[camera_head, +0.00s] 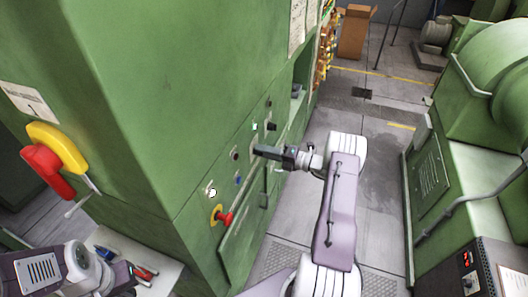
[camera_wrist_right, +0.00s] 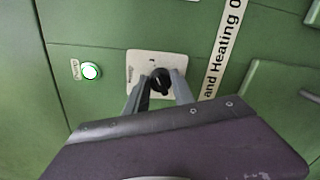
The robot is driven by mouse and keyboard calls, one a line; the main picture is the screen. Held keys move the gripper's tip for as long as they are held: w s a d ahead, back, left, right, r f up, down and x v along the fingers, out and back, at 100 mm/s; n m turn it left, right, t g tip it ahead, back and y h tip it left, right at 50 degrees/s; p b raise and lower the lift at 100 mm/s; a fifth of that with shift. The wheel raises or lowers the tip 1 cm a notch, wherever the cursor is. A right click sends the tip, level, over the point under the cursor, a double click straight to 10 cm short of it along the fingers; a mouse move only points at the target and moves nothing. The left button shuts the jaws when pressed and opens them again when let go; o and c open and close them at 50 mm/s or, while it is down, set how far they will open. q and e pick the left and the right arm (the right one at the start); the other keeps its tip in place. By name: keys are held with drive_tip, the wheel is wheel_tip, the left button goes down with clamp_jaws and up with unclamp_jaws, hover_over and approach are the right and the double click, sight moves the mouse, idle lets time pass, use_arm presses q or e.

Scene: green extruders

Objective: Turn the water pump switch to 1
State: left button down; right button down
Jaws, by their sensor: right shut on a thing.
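The water pump switch is a small black knob (camera_wrist_right: 160,80) on a pale square plate (camera_wrist_right: 145,62) on the green machine panel. In the right wrist view, my right gripper (camera_wrist_right: 158,88) has its two grey fingers on either side of the knob and is shut on it. In the head view, my right gripper (camera_head: 262,151) reaches the panel from the right and hides the knob. My left arm shows at the lower left, with its dark gripper (camera_head: 124,276) low in the picture; its finger opening is unclear.
A white-lit button with a green rim (camera_wrist_right: 91,71) sits left of the switch plate. A red and yellow emergency knob (camera_head: 222,216) and a large red-yellow handle (camera_head: 52,158) stick out from the machine. The grey floor aisle (camera_head: 375,135) is open behind my right arm.

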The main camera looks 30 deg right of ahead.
drive_tip(key=shift+d, duration=0.1)
idle(0.3)
drive_tip(key=c, duration=1.1)
unclamp_jaws()
drive_tip(key=b+v, duration=0.3)
drive_tip(key=v, duration=0.6)
